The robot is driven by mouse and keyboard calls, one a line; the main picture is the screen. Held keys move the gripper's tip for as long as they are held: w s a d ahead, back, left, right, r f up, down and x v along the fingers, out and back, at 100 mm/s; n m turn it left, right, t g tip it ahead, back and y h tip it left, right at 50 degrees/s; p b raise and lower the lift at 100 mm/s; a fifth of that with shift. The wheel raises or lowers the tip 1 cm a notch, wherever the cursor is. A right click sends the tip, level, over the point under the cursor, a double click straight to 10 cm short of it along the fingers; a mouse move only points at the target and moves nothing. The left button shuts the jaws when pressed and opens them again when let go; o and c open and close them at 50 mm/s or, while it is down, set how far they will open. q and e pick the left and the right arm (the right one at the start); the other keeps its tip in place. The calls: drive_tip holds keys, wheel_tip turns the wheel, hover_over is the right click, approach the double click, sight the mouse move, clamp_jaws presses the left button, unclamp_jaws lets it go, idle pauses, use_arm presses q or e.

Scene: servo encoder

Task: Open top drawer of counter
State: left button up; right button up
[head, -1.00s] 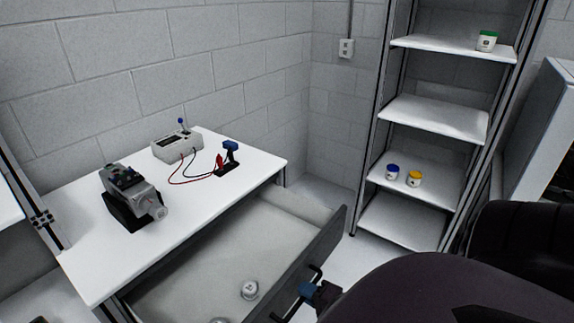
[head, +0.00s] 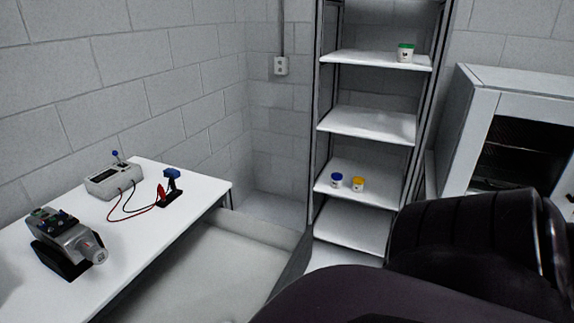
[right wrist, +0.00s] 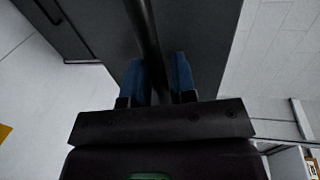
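The counter (head: 140,215) has a white top and stands at the left in the head view. Its top drawer (head: 205,262) is pulled far out, and its pale interior shows. The drawer's dark front is mostly hidden behind my dark arm in the head view; it fills the upper part of the right wrist view (right wrist: 205,35). My right gripper (right wrist: 160,72) has its blue fingertips on both sides of the drawer's dark bar handle (right wrist: 147,28) and looks shut on it. My left gripper is not in view.
A grey motor device (head: 68,243), a meter box (head: 115,180) with leads and a blue-topped stand (head: 171,186) are on the counter. A shelf rack (head: 366,125) with small jars stands behind. A white cabinet (head: 482,110) is at the right.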

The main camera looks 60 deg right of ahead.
drive_tip(key=shift+o, duration=1)
drive_tip(key=v, duration=1)
drive_tip(key=shift+s, duration=0.4)
drive_tip(key=shift+d, duration=0.1)
